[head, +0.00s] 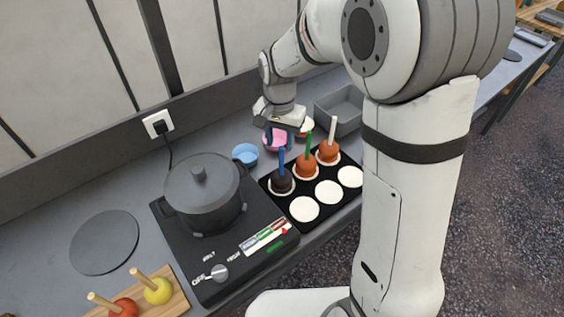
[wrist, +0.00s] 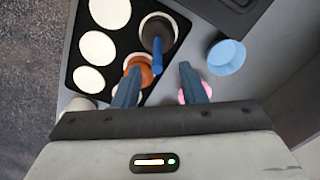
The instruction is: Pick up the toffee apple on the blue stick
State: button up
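The toffee apple on the blue stick (head: 282,184) is dark brown and stands upright in a white paper in the back row of a black tray (head: 322,206). In the wrist view, the dark apple (wrist: 157,30) is at the top centre, its blue stick pointing down toward the gap between my fingers. My gripper (head: 283,132) is open and empty, above and behind the apple in the head view. In the wrist view, my gripper (wrist: 160,68) shows two spread blue fingers, with nothing visibly held.
Orange-brown apples on a green stick (head: 306,167) and a white stick (head: 328,153) stand beside it. A pink bowl (head: 276,144), a blue bowl (head: 245,154) and a grey bin (head: 340,107) lie behind. A lidded pot (head: 203,190) stands left on a hob.

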jog(key=f, duration=0.2)
jog(key=shift+w+f, duration=0.2)
jog(key=shift+f, duration=0.2)
jog(key=p, duration=0.2)
send_over(281, 175)
jog(key=shift+w+f, duration=0.2)
jog(key=shift+f, duration=2.55)
jog(key=shift+c, duration=0.6)
grip_shut()
